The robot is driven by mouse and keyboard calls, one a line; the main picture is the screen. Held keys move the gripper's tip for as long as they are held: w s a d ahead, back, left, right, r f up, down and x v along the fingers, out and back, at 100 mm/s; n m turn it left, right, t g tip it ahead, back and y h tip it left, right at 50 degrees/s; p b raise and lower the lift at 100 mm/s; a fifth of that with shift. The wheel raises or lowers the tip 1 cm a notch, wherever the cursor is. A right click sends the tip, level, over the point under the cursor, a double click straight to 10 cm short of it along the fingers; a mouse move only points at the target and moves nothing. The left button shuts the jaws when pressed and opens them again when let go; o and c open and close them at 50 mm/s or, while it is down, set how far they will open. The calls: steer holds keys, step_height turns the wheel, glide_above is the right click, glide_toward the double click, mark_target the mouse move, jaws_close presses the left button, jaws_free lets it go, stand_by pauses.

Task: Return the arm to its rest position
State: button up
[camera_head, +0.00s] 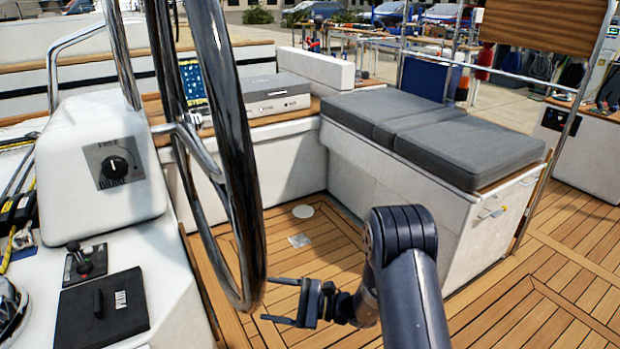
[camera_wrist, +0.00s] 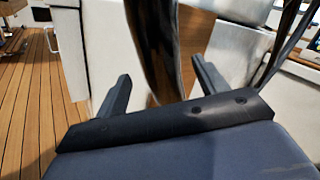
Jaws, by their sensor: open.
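My gripper (camera_head: 282,302) is at the lower middle of the head view, at the end of my dark arm. Its two fingers are spread apart and point left, with nothing between them. It is just right of the lower rim of the big steering wheel (camera_head: 245,215), above the teak floor as seen from the head. In the wrist view my gripper (camera_wrist: 158,88) shows both fingers apart, with the dark wheel rim (camera_wrist: 155,50) ahead of the gap. I cannot tell whether a finger touches the rim.
A white console with a rotary knob (camera_head: 114,167) and a small lever (camera_head: 76,252) stand at the left. A seat with grey cushions (camera_head: 440,135) is at the right. A grey case (camera_head: 270,92) lies on the back bench. Teak floor (camera_head: 530,300) is clear at the lower right.

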mark_target(246, 293)
steer(key=a, duration=0.2)
steer(key=a+r, duration=0.1)
steer(key=a, duration=0.4)
steer(key=shift+w+r, duration=0.15)
steer(key=shift+r, duration=0.1)
steer(key=shift+f, duration=0.1)
